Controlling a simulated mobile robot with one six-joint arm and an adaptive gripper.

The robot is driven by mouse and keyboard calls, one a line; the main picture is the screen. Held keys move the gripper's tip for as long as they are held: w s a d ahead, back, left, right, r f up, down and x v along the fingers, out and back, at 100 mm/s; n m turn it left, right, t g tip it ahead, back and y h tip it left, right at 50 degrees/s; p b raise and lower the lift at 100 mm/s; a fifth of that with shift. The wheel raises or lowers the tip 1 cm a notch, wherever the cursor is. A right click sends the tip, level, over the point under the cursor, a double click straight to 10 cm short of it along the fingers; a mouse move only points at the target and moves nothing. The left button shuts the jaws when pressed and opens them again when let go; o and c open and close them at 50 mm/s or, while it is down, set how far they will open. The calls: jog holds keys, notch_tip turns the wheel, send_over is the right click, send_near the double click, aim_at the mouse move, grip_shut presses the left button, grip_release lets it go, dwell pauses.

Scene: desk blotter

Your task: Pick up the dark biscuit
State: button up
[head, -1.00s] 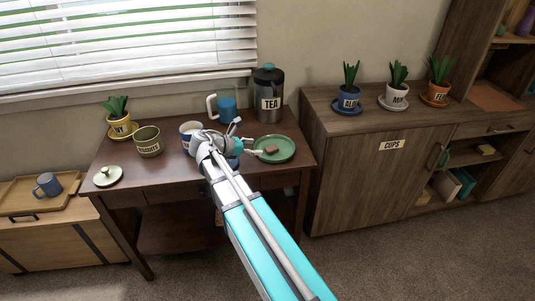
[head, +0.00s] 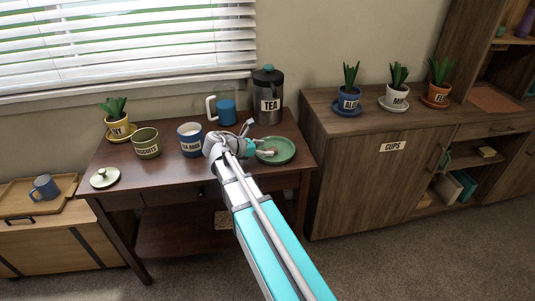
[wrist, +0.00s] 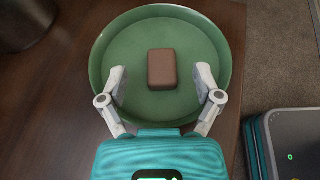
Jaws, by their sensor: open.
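The dark biscuit (wrist: 162,69) is a small brown rounded block lying flat on the green plate (wrist: 207,45). In the wrist view my gripper (wrist: 161,80) is open above the plate, one finger on each side of the biscuit, with a gap on both sides. The fingers do not touch the biscuit. In the head view my gripper (head: 258,138) is over the left part of the plate (head: 286,153) and hides the biscuit at least in part.
A tea bags pot (head: 190,142) and a biscuits pot (head: 146,145) stand to the left.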

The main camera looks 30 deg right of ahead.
aim_at(273, 148)
jog(key=shift+b+x, duration=0.45)
jog(key=shift+x, duration=1.1)
jog(key=shift+w, duration=0.1)
jog(key=shift+c, duration=0.3)
jog(key=c, duration=0.8)
